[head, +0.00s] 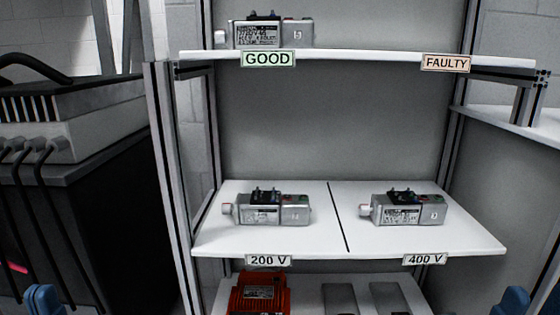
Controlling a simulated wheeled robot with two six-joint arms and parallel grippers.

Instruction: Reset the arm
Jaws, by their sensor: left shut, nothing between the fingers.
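My left gripper (44,300) shows as a blue part at the bottom left corner, cut off by the picture edge. It is shut and empty, in front of the dark cabinet and away from the shelves. A blue part of my right arm or gripper (515,300) shows at the bottom right corner, and its jaws cannot be made out. One grey servo encoder (272,34) sits on the upper shelf, above the GOOD label. On the middle shelf, one encoder (266,207) sits on the 200 V side and another (404,208) on the 400 V side.
The upper shelf (370,57) is bare above the FAULTY label (446,63). The middle shelf (345,240) has a dark dividing line. A red unit (260,292) sits on the lower shelf. A dark cabinet (100,220) stands left, a white side shelf (520,122) right.

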